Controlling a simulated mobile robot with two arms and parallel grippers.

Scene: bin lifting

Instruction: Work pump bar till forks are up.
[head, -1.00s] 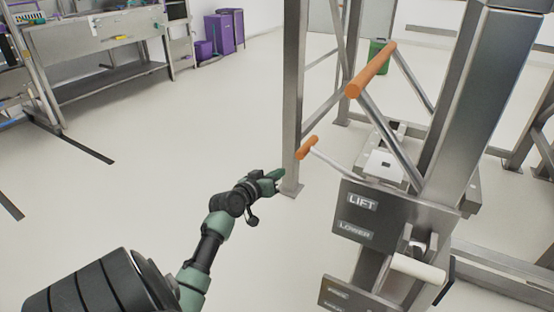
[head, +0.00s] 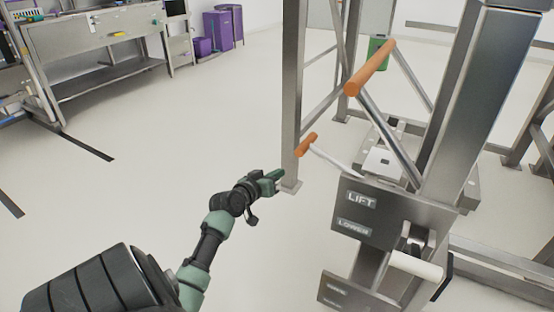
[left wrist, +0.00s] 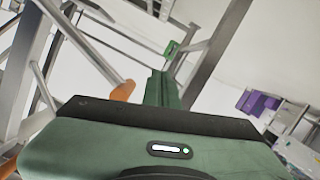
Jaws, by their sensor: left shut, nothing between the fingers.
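A steel lift stand (head: 450,110) with LIFT and LOWER labels (head: 358,210) stands on the right. A long bar with a thick orange grip (head: 370,68) slants up from it. A shorter lever with a small orange grip (head: 306,145) sticks out to the left above the LIFT label. I cannot tell which is the pump bar. My left gripper (head: 278,178) is shut and empty, apart from and below-left of the small grip. In the left wrist view the fingers (left wrist: 163,88) are together, with an orange grip (left wrist: 122,90) to their left. The forks cannot be made out. My right gripper is out of view.
A white roller-like handle (head: 416,267) juts from the stand's lower part. A steel upright (head: 291,90) stands just behind my left gripper. A green bin (head: 379,50) is farther back. Workbenches (head: 95,40) and purple cases (head: 218,32) stand far left.

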